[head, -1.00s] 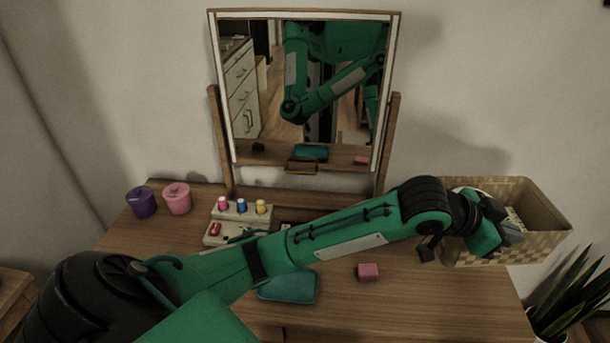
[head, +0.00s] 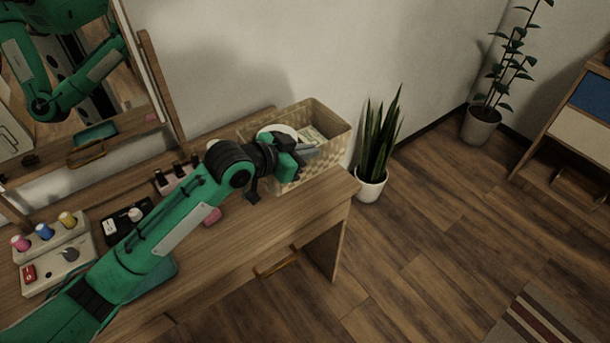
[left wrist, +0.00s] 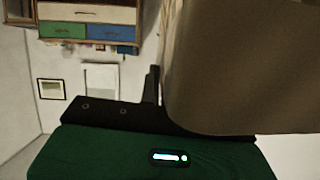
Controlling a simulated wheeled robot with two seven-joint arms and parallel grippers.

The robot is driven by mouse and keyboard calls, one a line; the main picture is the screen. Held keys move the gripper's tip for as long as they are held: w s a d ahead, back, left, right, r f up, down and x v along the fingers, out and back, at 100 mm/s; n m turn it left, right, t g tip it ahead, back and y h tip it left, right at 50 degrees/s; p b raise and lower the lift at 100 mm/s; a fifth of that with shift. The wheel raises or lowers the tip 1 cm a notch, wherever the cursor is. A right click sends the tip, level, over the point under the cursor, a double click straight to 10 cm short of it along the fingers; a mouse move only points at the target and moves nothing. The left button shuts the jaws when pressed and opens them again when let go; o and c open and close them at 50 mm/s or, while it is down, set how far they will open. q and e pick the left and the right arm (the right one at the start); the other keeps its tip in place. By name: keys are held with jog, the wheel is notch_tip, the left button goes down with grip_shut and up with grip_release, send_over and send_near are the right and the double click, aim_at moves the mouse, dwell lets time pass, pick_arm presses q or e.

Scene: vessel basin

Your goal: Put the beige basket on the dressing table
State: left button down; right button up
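The beige woven basket (head: 336,145) is at the right end of the wooden dressing table (head: 240,254) in the head view. It appears upright, and its lower edge meets the tabletop in the picture; whether it rests fully there is unclear. A white round item and a patterned item show inside it. My left gripper (head: 308,152) is at the basket's near wall, with its grey fingertips over the rim. In the left wrist view a large smooth brownish surface (left wrist: 240,70) fills the right side beside a dark finger. The finger gap is hidden. My right gripper is out of view.
Nail-polish bottles, a black palette, a pink block (head: 211,215) and a teal pouch lie on the tabletop under and around my arm. A mirror (head: 75,75) stands at the left. A potted plant (head: 378,140) stands right of the table. Open floor lies farther right.

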pick_arm(q)
notch_tip(320, 180, down, 8)
jog(key=shift+f, duration=0.25)
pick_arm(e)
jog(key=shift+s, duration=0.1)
pick_arm(q)
jog(key=c, duration=1.7)
grip_release()
jog(key=shift+f, duration=0.15)
jog(key=shift+o, duration=0.3)
jog(key=v, duration=1.2)
jog(key=shift+b, duration=0.35)
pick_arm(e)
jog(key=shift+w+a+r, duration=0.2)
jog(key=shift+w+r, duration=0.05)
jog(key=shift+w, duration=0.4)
